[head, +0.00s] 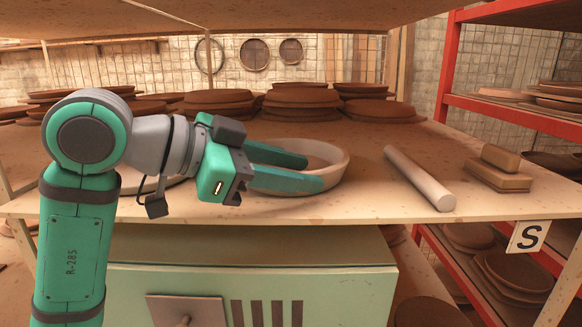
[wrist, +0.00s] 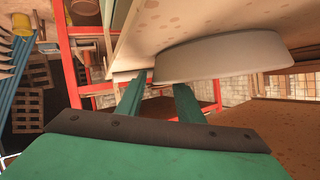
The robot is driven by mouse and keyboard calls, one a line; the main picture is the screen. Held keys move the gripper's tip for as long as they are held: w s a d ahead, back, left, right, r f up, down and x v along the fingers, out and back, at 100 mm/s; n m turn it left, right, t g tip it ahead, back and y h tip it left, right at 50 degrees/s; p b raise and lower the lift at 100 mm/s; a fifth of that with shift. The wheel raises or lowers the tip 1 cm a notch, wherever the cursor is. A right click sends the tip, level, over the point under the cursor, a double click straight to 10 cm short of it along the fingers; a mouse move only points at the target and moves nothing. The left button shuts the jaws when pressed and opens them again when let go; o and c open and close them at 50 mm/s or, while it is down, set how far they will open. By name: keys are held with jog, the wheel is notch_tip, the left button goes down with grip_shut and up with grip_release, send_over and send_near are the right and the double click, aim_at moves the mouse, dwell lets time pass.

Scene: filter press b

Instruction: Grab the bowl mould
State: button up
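The bowl mould (head: 339,166) is a pale, round, shallow form on the wooden shelf in the head view, behind and right of my fingers. In the wrist view its smooth pale side (wrist: 225,55) fills the upper right. My gripper (head: 312,172) reaches in from the left with its two green fingers apart. In the head view one finger overlaps the mould's rim and inside, and the other crosses in front of its near wall. In the wrist view the fingertips (wrist: 158,82) are at the mould's edge. Contact cannot be made out. The mould's left part is hidden.
A pale roller (head: 420,180) and stacked tan blocks (head: 500,166) lie to the right on the shelf. Stacked brown discs (head: 300,100) stand behind. Another pale round piece (head: 150,184) is partly hidden behind my arm. A red rack (head: 447,68) stands at the right.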

jog(key=x, duration=0.3)
jog(key=shift+w+d+f, duration=0.1)
jog(key=shift+w+d, duration=0.05)
jog(key=shift+d, duration=0.15)
jog(key=shift+c, duration=0.7)
grip_shut()
